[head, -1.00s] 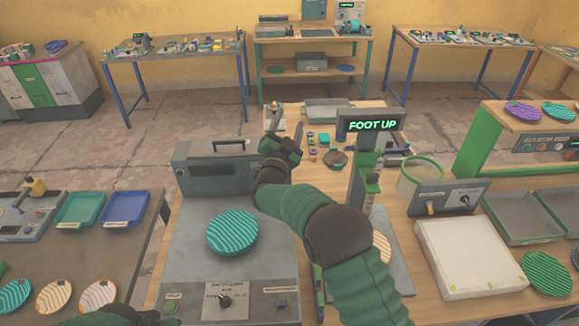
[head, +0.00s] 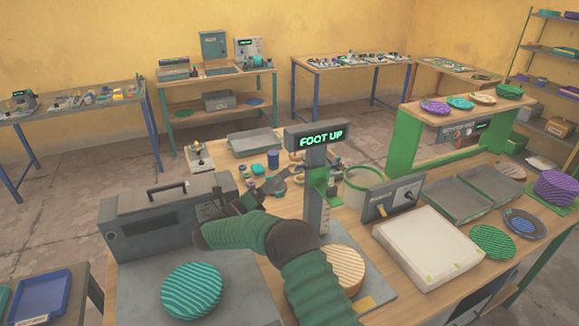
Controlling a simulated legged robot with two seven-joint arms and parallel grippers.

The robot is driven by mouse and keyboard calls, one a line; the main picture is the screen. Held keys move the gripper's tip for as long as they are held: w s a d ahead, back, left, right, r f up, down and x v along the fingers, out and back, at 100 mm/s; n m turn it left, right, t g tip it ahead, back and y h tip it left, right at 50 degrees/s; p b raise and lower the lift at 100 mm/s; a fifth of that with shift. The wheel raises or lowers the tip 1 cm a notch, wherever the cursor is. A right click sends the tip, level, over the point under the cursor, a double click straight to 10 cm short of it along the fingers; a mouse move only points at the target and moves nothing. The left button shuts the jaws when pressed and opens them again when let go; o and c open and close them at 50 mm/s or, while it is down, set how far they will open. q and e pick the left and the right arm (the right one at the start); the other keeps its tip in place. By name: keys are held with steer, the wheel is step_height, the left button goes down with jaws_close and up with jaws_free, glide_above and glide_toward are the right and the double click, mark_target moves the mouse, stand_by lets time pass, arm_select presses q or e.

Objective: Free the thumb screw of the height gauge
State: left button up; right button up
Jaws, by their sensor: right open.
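A grey column with a scale and a green carriage (head: 321,186) stands right of centre in the head view; its sign (head: 320,139) reads "FOOT UP". I take this for the height gauge, but cannot be sure. A striped cream plate (head: 345,264) lies at its base, partly behind my right arm. I cannot make out a thumb screw. My right gripper (head: 262,192) is open and appears empty, left of the column and right of the grey box, pictured in front of small parts. I cannot judge its height. My left gripper is out of view.
The grey box with a handle (head: 168,215) stands at left, with a striped teal plate (head: 192,290) in front. A green-rimmed pot (head: 362,187), a control box (head: 391,197) and a white slab (head: 427,250) stand right of the column. Grey trays (head: 455,199) lie farther right.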

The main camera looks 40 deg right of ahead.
mark_target(296, 169)
steer(key=d, duration=0.7)
steer(key=shift+s+d+p, duration=0.15)
steer(key=shift+d+p, duration=0.1)
steer(key=shift+p, duration=0.05)
steer(key=shift+a+r, duration=0.15)
steer(key=shift+a, duration=0.15)
steer(key=shift+c, duration=0.4)
steer(key=shift+a+r, duration=0.25)
steer(key=shift+a, duration=0.5)
steer(key=c, duration=0.5)
steer(key=shift+a, duration=0.1)
steer(key=shift+c, duration=1.1)
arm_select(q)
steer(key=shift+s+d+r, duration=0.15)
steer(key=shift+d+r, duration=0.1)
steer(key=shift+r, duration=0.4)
arm_select(e)
steer(key=shift+s+d, duration=0.1)
steer(key=shift+d, duration=0.1)
jaws_close()
